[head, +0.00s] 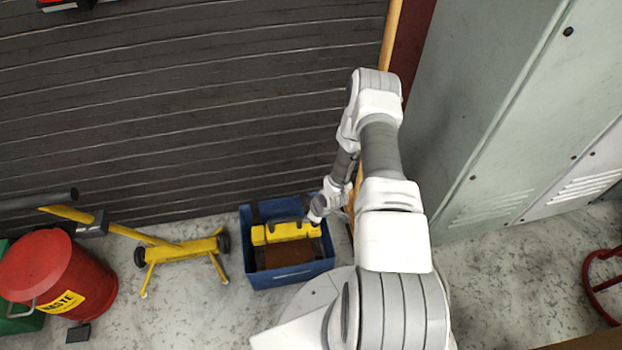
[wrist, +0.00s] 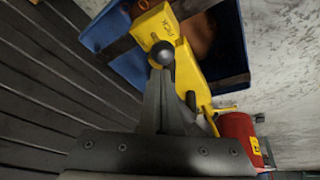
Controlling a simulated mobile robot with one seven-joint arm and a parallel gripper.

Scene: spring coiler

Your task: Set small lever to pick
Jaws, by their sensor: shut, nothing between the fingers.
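A yellow machine (head: 285,232) sits in an open blue box on the floor in the head view. In the wrist view the yellow machine (wrist: 215,55) fills the upper middle. A small lever with a dark round knob (wrist: 162,54) shows in front of a yellow plate (wrist: 158,25). Dark letters on the plate are too small to read surely. My gripper (wrist: 165,78) is shut and empty, its fingertips at or just below the knob; I cannot tell whether they touch it. In the head view my gripper (head: 316,214) is at the box's right end, its fingers too small to make out.
The blue box (head: 258,280) stands by a dark slatted wall (head: 180,120). A yellow wheeled stand (head: 185,250) and a red waste bin (head: 40,270) are left of it. Grey lockers (head: 490,110) stand at right. The floor between is mostly clear.

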